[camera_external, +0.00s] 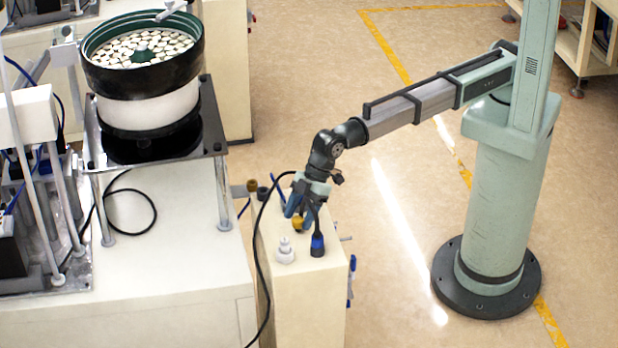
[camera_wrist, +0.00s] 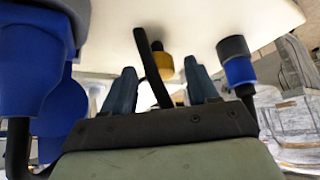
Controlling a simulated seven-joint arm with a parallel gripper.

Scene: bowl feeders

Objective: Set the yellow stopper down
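The yellow stopper (camera_external: 298,224) is on top of the narrow cream cabinet (camera_external: 310,300), just below my gripper (camera_external: 296,208). In the wrist view the yellow stopper (camera_wrist: 163,66) shows beyond and between the blue fingertips of my gripper (camera_wrist: 160,78). The fingers are spread wider than the stopper, with visible gaps on both sides, so my gripper looks open. A dark bar or cable crosses in front of the stopper there and hides part of it. The stopper's base looks to be against the cabinet top, but exact contact is hard to tell.
A white stepped stopper (camera_external: 285,252) and a blue-and-black plug (camera_external: 317,246) stand close by on the cabinet top. A brownish stopper (camera_external: 252,187) and a dark one (camera_external: 263,194) are at its back left. A black cable hangs alongside. The bowl feeder (camera_external: 145,85) stands left.

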